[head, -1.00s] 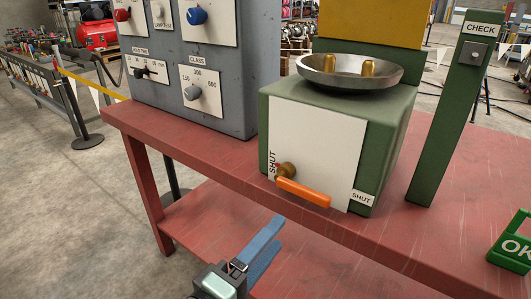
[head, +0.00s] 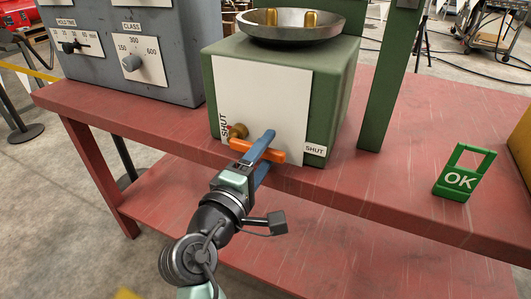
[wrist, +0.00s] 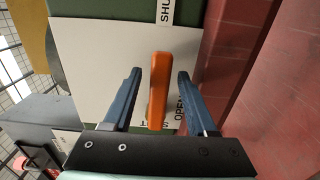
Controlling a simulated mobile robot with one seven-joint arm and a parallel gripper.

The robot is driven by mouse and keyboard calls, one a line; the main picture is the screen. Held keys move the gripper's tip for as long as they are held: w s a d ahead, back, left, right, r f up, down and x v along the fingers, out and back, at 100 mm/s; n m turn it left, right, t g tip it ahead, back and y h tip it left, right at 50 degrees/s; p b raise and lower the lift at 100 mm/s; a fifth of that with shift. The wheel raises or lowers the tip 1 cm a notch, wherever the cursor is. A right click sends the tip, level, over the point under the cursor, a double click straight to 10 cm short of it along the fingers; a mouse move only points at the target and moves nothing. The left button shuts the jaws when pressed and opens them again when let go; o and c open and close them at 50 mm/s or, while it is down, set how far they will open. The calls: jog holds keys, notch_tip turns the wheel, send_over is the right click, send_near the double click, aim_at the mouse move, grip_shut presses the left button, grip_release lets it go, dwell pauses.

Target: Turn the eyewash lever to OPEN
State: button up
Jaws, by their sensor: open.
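The eyewash unit is a green box (head: 338,110) with a white front plate (head: 275,95) and a metal bowl (head: 290,27) on top. Its orange lever (head: 270,154) points right from a brass pivot (head: 238,132), toward a SHUT label (head: 315,149). My gripper (head: 263,160) is at the lever, its blue fingers above and below it. In the wrist view the lever (wrist: 158,85) stands between the open fingers (wrist: 157,80), with gaps on both sides. The OPEN marking (wrist: 179,107) shows partly behind a finger there.
The unit stands on a red bench (head: 400,185) with a lower shelf. A grey control panel (head: 175,65) is at left, a green post (head: 392,90) at right. A green OK sign (head: 461,172) stands further right. The bench front between unit and sign is clear.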

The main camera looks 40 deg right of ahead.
jog(key=shift+d, duration=0.1)
grip_shut()
dwell(0.3)
dwell(1.1)
